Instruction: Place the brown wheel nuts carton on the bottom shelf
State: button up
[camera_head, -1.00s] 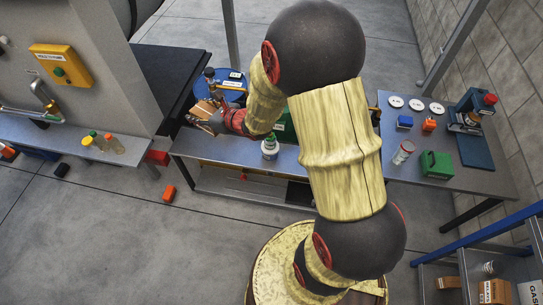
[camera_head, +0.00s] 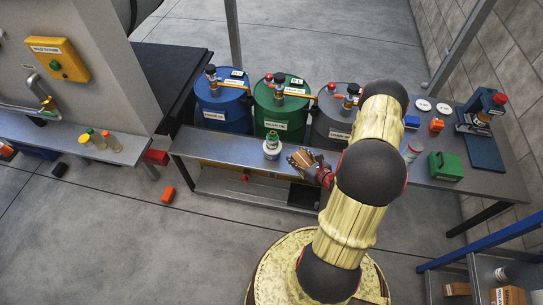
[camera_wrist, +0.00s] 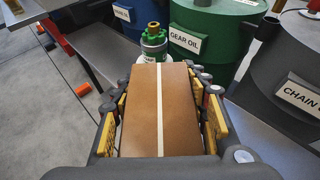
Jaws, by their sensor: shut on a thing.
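The brown carton (camera_wrist: 160,112) has a pale tape stripe along its top. It fills the middle of the wrist view, and no label shows on this face. My gripper (camera_wrist: 160,125) is shut on it, with yellow-padded fingers along both sides. In the head view my gripper (camera_head: 305,163) holds the carton (camera_head: 298,157) at the front bench, just right of a white-and-green bottle. A shelving unit with a blue rail (camera_head: 480,241) stands at the lower right and is partly cut off. Its bottom shelf cannot be told clearly.
The green-capped bottle (camera_head: 271,147) stands on the bench (camera_head: 215,147), close beyond the carton. Blue (camera_head: 222,107), green (camera_head: 279,110) and grey (camera_head: 332,124) drums stand behind. A carton (camera_head: 508,296) sits in the shelving unit. An orange item (camera_head: 168,194) lies on the floor.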

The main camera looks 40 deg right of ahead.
jog(key=shift+d+f, duration=0.3)
jog(key=shift+f, duration=0.05)
jog(key=w+d+f+b, duration=0.1)
jog(key=w+d+f, duration=0.1)
jog(key=w, duration=0.1)
jog(key=w+d+f+b, duration=0.2)
jog(key=w+d+f, duration=0.1)
jog(key=w+d+f+b, duration=0.2)
jog(key=w+f, duration=0.1)
jog(key=shift+w+d+f, duration=0.2)
jog(key=shift+w+d, duration=0.1)
jog(key=shift+w+d+f+b, duration=0.3)
jog(key=shift+w+f+b, duration=0.1)
jog(key=shift+f, duration=0.15)
notch_tip(320, 180, down, 3)
jog(key=shift+f+b, duration=0.2)
jog(key=shift+b, duration=0.75)
jog(key=shift+d+r, duration=0.1)
